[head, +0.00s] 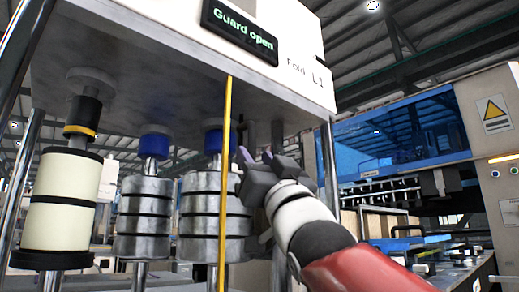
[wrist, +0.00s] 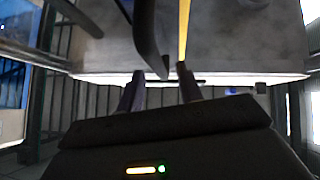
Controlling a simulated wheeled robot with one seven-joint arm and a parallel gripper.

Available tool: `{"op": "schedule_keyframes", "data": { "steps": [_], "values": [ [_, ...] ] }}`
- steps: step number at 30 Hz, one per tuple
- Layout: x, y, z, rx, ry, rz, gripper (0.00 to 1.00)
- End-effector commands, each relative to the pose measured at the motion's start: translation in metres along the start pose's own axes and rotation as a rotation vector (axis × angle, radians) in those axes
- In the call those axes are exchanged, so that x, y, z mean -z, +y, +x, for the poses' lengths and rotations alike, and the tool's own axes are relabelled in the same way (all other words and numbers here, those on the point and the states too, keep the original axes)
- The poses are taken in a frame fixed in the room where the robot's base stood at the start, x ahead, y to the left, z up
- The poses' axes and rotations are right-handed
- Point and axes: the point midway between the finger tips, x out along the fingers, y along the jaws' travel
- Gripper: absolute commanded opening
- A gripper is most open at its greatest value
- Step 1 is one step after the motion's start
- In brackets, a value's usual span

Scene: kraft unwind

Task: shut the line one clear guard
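The line one machine's display (head: 239,30) reads "Guard open", and "L1" is lettered beside it. The clear guard's pane is hard to make out; a thin yellow strip (head: 226,180), which looks like its edge, stands upright in front of the rollers. It also shows in the wrist view (wrist: 184,45). A dark curved handle (wrist: 146,35) hangs beside the strip. My gripper (head: 254,158) is just right of the strip. In the wrist view my gripper (wrist: 160,86) has its fingers apart, with the handle's lower end appearing between them. I cannot tell whether they touch it.
Metal weights or rollers (head: 146,215) and a cream roll (head: 60,200) hang under the machine's housing, behind the strip. A chrome post (head: 329,165) stands close to my wrist. A second machine with a blue clear panel (head: 400,140) is at the right.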

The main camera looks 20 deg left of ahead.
Motion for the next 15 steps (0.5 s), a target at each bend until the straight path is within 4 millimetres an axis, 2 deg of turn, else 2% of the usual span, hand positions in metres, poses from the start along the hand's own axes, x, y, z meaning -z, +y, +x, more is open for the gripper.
{"op": "schedule_keyframes", "data": {
  "steps": [1,6,15],
  "values": [
    [0.002,0.000,0.012,0.000,-0.001,0.001,0.36],
    [0.002,0.000,0.030,0.000,0.000,0.000,0.36],
    [-0.001,0.000,0.035,-0.001,-0.001,-0.001,0.36]
  ]
}}
